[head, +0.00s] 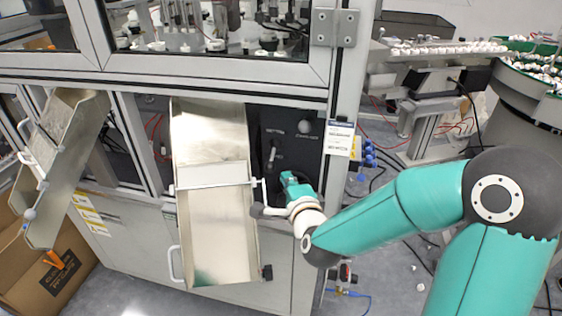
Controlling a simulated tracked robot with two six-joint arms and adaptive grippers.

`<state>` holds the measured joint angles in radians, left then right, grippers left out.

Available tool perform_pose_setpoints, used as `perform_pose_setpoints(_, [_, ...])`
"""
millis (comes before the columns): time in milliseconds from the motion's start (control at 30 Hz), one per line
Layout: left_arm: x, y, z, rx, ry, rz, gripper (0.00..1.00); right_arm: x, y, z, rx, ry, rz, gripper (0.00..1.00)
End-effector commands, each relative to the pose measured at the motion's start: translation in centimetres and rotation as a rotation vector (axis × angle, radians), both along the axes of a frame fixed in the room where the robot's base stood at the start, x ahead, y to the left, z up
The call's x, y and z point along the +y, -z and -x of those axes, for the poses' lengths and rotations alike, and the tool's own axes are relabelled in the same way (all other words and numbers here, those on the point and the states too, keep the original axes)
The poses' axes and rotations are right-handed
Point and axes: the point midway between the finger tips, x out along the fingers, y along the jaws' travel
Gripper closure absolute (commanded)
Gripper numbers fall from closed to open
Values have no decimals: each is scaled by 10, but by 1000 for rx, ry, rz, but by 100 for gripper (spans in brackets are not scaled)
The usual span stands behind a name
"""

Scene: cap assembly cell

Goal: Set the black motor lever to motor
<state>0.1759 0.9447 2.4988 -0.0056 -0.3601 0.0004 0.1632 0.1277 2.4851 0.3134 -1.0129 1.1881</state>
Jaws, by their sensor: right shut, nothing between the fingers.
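A dark control panel (288,140) is set in the machine front, right of the metal chute. A small dark lever (271,156) stands out from the panel's left part. I take it for the motor lever, but its setting is too small to tell. Small pale lettering and a round grey knob (304,127) are on the same panel. My right gripper (257,210) is shut and empty. It is below the lever, apart from it, in front of the chute's right edge. My left gripper is not in view.
A wide metal chute (215,225) with a cross bar stands left of the gripper. Another chute (65,150) slopes down at far left above a cardboard box (65,275). A grey frame post (340,120) stands right of the panel. A parts feeder (440,50) is at right.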

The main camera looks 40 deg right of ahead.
Motion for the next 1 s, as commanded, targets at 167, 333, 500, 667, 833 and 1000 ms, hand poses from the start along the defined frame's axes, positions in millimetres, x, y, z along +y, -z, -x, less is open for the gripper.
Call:
perform_pose_setpoints(167, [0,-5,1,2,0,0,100,-13,8,-31,3,2,-2,100])
perform_pose_setpoints(333, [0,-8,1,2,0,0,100,-21,12,-48,1,1,0,100])
perform_pose_setpoints(500, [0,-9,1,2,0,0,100,-24,14,-55,0,2,-1,100])
perform_pose_setpoints(667, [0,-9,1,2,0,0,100,-24,14,-55,0,2,-1,100])
perform_pose_setpoints(833, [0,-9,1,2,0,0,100,-23,14,-55,1,1,-1,100])
perform_pose_setpoints(1000, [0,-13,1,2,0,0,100,-18,11,-57,11,-8,-13,100])
